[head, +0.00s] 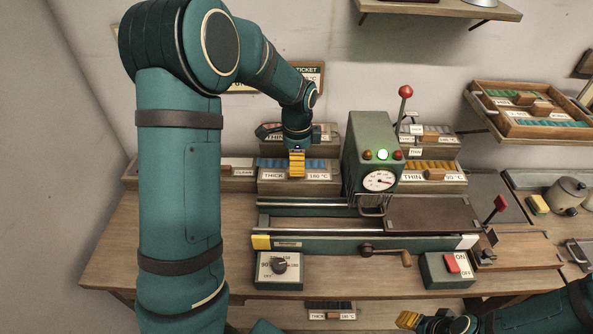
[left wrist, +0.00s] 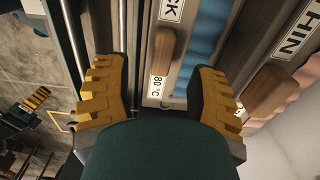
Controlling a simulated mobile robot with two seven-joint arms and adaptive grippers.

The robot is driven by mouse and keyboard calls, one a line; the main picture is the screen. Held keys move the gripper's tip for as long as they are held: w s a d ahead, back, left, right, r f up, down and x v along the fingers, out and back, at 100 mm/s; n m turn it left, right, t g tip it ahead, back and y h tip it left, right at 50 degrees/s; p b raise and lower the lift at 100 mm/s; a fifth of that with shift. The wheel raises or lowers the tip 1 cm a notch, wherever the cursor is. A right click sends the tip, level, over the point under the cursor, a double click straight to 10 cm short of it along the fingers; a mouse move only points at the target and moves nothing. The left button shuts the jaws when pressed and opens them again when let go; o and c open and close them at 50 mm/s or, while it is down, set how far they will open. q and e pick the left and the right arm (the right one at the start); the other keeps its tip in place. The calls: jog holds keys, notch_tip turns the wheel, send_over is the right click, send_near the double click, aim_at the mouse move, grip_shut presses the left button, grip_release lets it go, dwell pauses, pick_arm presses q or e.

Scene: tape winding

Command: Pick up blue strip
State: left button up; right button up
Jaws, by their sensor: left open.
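Blue strips (head: 318,164) lie in a wooden box labelled THICK 180 °C (head: 272,185) at the back of the bench, left of the green machine. In the left wrist view, the blue strips (left wrist: 208,35) form a ribbed row beside a wooden block (left wrist: 162,62). My left gripper (head: 297,164) is over this box, in front of part of the strips. Its yellow fingers (left wrist: 160,95) are spread apart, with the box and strips between and beyond them. I see nothing held. My right gripper (head: 407,320) shows at the lower right, away from the strips.
The green machine (head: 372,150) with a dial and red-knobbed lever stands right of the box. A THIN box (head: 412,177) sits behind it, and pink strips (left wrist: 300,80) show in the wrist view. Rails and a crank (head: 385,252) lie in front.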

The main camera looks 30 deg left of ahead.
pick_arm(q)
notch_tip(320, 180, down, 4)
jog(key=shift+a+f, duration=0.1)
jog(key=shift+a, duration=0.05)
jog(key=shift+c, duration=0.4)
grip_shut()
